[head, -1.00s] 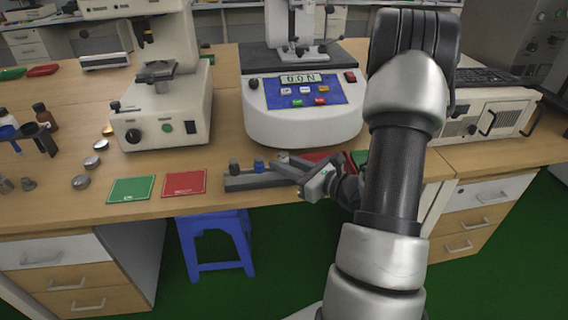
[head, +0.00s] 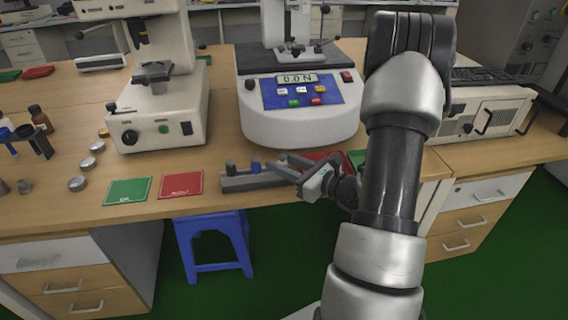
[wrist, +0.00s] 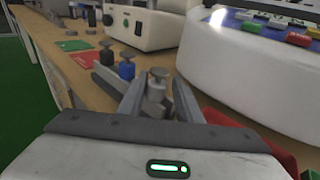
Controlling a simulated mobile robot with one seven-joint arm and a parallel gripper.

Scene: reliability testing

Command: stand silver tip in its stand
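The silver tip (wrist: 157,86) is upright between my fingers in the wrist view, its flat round head above them. My gripper (wrist: 157,98) appears open, one finger on each side of it. The dark stand (wrist: 106,77) runs just beyond, with a dark grey tip (wrist: 107,55) and a blue tip (wrist: 127,66) standing in it. In the head view my gripper (head: 277,166) is at the right end of the stand (head: 238,183). The silver tip's foot is hidden by the fingers, so I cannot see clearly how it sits in the stand.
A white test machine (head: 300,125) stands close behind the stand. Red (head: 182,185) and green (head: 128,191) mats lie to its left. A red thing (head: 322,158) lies behind my gripper. The table's front edge is close. A blue stool (head: 213,245) stands below.

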